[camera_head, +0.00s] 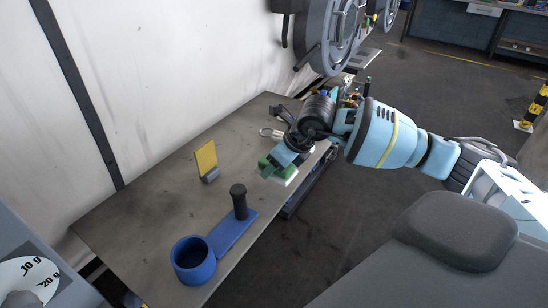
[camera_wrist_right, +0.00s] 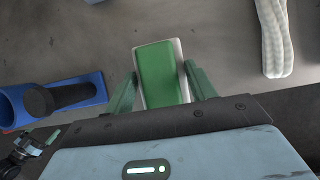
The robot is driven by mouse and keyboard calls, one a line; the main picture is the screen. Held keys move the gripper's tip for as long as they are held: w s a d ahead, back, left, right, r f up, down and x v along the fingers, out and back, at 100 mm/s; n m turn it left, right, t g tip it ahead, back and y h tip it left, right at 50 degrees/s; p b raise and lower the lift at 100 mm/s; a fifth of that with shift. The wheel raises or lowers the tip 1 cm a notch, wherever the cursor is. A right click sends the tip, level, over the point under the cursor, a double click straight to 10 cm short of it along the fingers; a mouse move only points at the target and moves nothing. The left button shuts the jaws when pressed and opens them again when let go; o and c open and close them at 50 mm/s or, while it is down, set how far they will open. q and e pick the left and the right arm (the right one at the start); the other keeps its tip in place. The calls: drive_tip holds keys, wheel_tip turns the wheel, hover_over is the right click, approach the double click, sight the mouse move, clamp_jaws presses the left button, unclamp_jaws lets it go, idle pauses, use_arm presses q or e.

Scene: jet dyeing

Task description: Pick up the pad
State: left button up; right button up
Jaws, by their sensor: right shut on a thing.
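The pad is a small block with a green top and a pale edge. It lies at the right edge of the table in the head view (camera_head: 287,173), partly hidden by my gripper, and shows in the right wrist view (camera_wrist_right: 160,72). My right gripper (camera_head: 277,167) reaches down over it. In the wrist view its two green fingers (camera_wrist_right: 162,88) stand on either side of the pad, shut on it. Whether the pad is clear of the table I cannot tell.
On the table (camera_head: 140,215) stand a yellow card in a grey holder (camera_head: 206,160) and a blue tool with a black upright handle (camera_head: 238,202) and a round cup (camera_head: 193,262). A pale looped thing (camera_wrist_right: 273,38) lies near the pad. A machine (camera_head: 330,35) stands behind.

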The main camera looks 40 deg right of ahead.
drive_tip(key=s+a+r, duration=0.1)
drive_tip(key=s+a, duration=0.4)
drive_tip(key=s, duration=0.5)
drive_tip(key=shift+s+a+b, duration=0.15)
drive_tip(key=shift+a+b, duration=0.05)
drive_tip(key=shift+b, duration=0.2)
